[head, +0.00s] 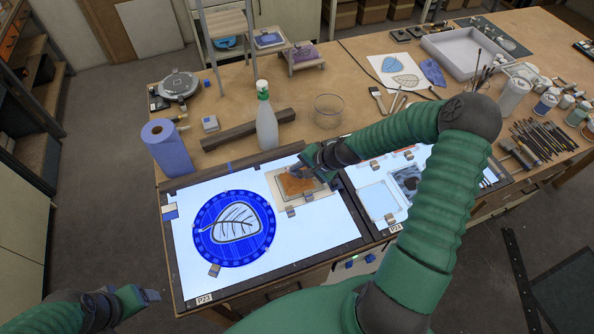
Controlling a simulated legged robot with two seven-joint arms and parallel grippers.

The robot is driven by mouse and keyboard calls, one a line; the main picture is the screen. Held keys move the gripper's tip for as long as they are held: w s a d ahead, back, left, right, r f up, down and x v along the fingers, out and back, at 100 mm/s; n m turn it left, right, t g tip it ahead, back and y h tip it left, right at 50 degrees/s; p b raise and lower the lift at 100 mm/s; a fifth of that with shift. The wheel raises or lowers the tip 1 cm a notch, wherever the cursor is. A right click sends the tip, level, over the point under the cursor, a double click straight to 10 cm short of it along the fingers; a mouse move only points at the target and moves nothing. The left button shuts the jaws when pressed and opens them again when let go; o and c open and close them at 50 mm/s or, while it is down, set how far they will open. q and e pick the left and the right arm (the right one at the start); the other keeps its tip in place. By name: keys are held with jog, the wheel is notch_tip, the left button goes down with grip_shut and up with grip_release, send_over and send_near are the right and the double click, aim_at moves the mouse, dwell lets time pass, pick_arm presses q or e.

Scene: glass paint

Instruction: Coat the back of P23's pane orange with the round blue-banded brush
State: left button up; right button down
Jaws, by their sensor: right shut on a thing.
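P23's pane (263,235) lies on the bright light table at the left, above the label P23 (204,299). It is round and blue with a pale leaf outlined in dark lines in its middle. A tan tray (286,204) with an orange paint patch (290,186) lies at the light table's upper right. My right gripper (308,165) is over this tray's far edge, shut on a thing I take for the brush. The brush is mostly hidden and its band cannot be made out. My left gripper (146,295) is low at the left, off the table; its jaws are unclear.
Several brushes (550,130) lie at the right.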

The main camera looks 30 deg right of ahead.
notch_tip(320, 180, up, 4)
jog(key=p, duration=0.3)
jog(key=shift+r+p, duration=0.2)
jog(key=shift+p, duration=0.2)
jog(key=shift+r, duration=0.4)
jog(key=shift+f, duration=0.1)
